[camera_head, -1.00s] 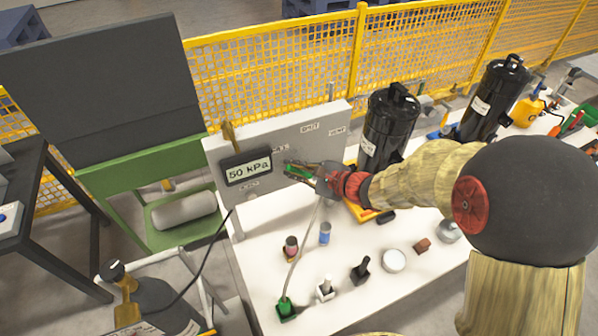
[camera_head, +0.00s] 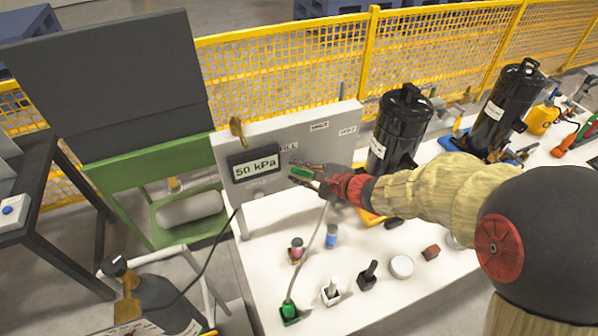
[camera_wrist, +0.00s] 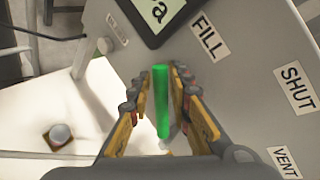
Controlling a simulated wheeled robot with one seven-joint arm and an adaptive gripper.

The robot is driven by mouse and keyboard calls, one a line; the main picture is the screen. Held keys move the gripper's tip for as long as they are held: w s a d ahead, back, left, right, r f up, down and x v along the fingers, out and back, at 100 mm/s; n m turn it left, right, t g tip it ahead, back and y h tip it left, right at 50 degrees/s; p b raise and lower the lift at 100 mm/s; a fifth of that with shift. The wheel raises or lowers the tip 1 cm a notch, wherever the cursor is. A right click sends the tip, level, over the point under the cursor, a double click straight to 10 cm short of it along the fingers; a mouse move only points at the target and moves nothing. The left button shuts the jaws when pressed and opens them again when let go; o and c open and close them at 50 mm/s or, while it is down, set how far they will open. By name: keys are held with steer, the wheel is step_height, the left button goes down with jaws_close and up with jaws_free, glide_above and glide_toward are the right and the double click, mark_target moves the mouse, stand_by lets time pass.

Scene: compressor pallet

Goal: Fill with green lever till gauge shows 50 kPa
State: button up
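The gauge (camera_head: 255,168) on the grey panel (camera_head: 340,125) reads 50 kPa. The green lever (camera_head: 301,172) is right of the gauge and below the FILL label. In the wrist view the green lever (camera_wrist: 161,100) lies between the two fingers of my gripper (camera_wrist: 161,78), with narrow gaps on both sides. My gripper is open around it, not clamped. In the head view my gripper (camera_head: 303,177) is at the panel's front face. The wrist view shows the labels FILL (camera_wrist: 208,38), SHUT (camera_wrist: 295,86) and VENT (camera_wrist: 285,162). The lever's pivot is hidden.
Two black cylinders (camera_head: 400,130) (camera_head: 505,112) stand right of the panel. On the white table are a green hose fitting (camera_head: 290,312), small black and white fittings, a round white lid (camera_head: 401,266) and a brown block (camera_head: 431,252). A yellow fence (camera_head: 280,75) runs behind.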

steer(key=shift+o, duration=1)
steer(key=shift+d+r, duration=0.15)
steer(key=v, duration=1.1)
steer(key=shift+s+d, duration=0.2)
steer(key=shift+s, duration=0.1)
steer(key=shift+r, duration=0.1)
